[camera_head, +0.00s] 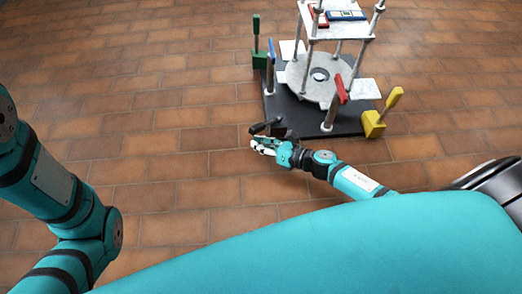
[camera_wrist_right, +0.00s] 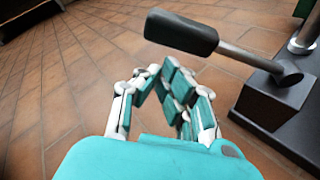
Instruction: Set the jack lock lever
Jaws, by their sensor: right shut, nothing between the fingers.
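The only black-handled lever in view, which I take for the jack lock lever, has a thick black grip (camera_wrist_right: 182,32) and a grey metal arm. The arm runs right to a pivot on a dark block (camera_wrist_right: 268,103). The lever leans out to the left over the floor. It also shows in the head view (camera_head: 264,127), at the front left corner of the black base plate. My right gripper (camera_head: 256,145) is shut and empty, just in front of the lever. In the wrist view the right gripper (camera_wrist_right: 168,80) is just below the grip; contact cannot be told. My left gripper is out of view.
The black base plate (camera_head: 290,118) carries a white frame with a round flange (camera_head: 312,78). Green (camera_head: 259,58), blue (camera_head: 271,52), red (camera_head: 341,90) and yellow (camera_head: 374,124) levers or blocks stand around it. The tiled floor on the left is clear.

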